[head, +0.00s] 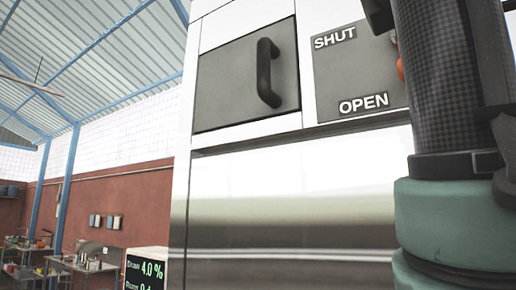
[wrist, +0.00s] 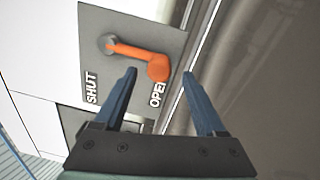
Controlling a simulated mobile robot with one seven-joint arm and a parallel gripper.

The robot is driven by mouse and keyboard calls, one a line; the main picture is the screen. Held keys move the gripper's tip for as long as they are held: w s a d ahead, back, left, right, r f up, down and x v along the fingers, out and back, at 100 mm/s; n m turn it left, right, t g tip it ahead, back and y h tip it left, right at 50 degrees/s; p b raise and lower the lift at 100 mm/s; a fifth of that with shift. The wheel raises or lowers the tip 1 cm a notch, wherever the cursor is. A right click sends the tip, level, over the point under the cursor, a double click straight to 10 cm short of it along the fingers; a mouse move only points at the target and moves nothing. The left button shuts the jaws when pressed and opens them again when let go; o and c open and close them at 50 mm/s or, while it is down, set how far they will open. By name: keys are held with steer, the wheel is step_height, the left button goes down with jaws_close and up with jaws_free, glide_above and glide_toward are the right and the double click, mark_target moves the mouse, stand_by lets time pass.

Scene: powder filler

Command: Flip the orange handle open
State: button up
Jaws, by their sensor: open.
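The orange handle (wrist: 133,51) shows in the wrist view on a grey panel (wrist: 140,22). It runs from a metal pivot to a rounded knob beside the OPEN label (wrist: 157,92); the SHUT label (wrist: 91,87) lies near the pivot end. My gripper (wrist: 160,74) is open, its two dark blue fingers pointing at the panel. The knob appears between the fingertips; I cannot tell how far off it is or whether anything touches. In the head view only a sliver of the orange handle (head: 401,68) shows, the rest hidden by my arm.
A grey door with a black pull handle (head: 267,73) sits left of the panel in the head view. A smooth steel surface (head: 290,200) lies below. A display (head: 147,270) stands lower left, with tables (head: 85,262) far behind.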

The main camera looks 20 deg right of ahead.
steer(key=b+v, duration=0.2)
steer(key=v, duration=0.5)
steer(key=shift+s+a, duration=0.25)
steer(key=shift+a, duration=0.1)
steer(key=w+a+f+m+t+y, duration=0.2)
steer(key=w+a+f+t, duration=0.2)
steer(key=w+f, duration=0.3)
steer(key=w+a+f+m+t+y, duration=0.1)
steer(key=w+a+f+t+y, duration=0.3)
steer(key=w, duration=0.4)
steer(key=s+a+f+m+t+y, duration=0.3)
steer(key=a+f+t+y, duration=0.1)
steer(key=a+f, duration=0.2)
steer(key=s+a+f+m+t+y, duration=0.3)
steer(key=s+a+f+y, duration=0.1)
steer(key=a+f, duration=0.3)
steer(key=shift+a+t, duration=0.4)
steer(key=shift+a, duration=0.5)
steer(key=shift+s+a+f+m+y, duration=0.15)
steer(key=shift+s+f+m+y, duration=0.15)
steer(key=shift+s, duration=0.15)
